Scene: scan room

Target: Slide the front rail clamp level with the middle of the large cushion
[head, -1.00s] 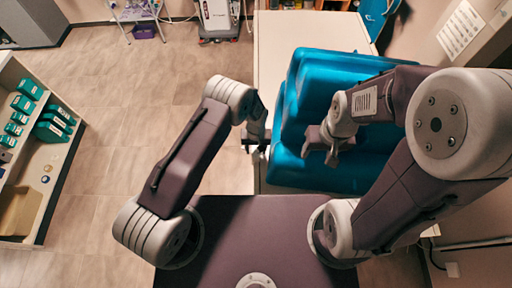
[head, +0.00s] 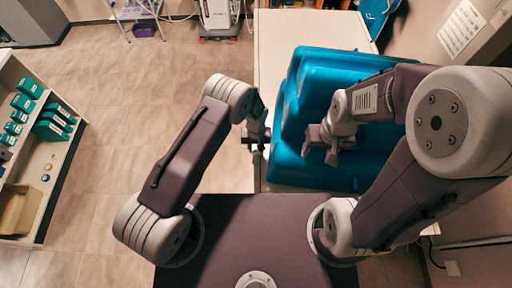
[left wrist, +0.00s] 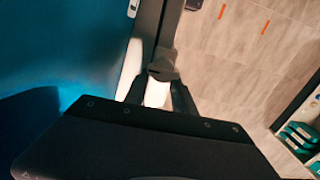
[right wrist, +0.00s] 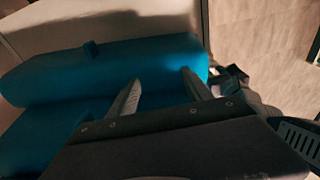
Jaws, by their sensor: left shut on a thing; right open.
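The large cushion (head: 345,68) is teal and stepped. It lies on the pale table (head: 280,40), and its blue surface also fills the left of the left wrist view (left wrist: 60,50). My left gripper (head: 260,140) is at the table's left edge, beside the cushion. In the left wrist view its fingers (left wrist: 156,95) are shut on a grey clamp (left wrist: 163,65) at the dark side rail (left wrist: 148,40). The gripper hides part of the clamp. My right gripper (head: 324,150) is open and empty above the cushion; its parted fingers show in the right wrist view (right wrist: 160,88).
Another dark piece (left wrist: 193,4) sits farther along the rail in the left wrist view. A shelf unit (head: 60,170) with teal boxes stands at the far left. The floor (head: 120,110) between shelf and table is clear. A wall borders the right side.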

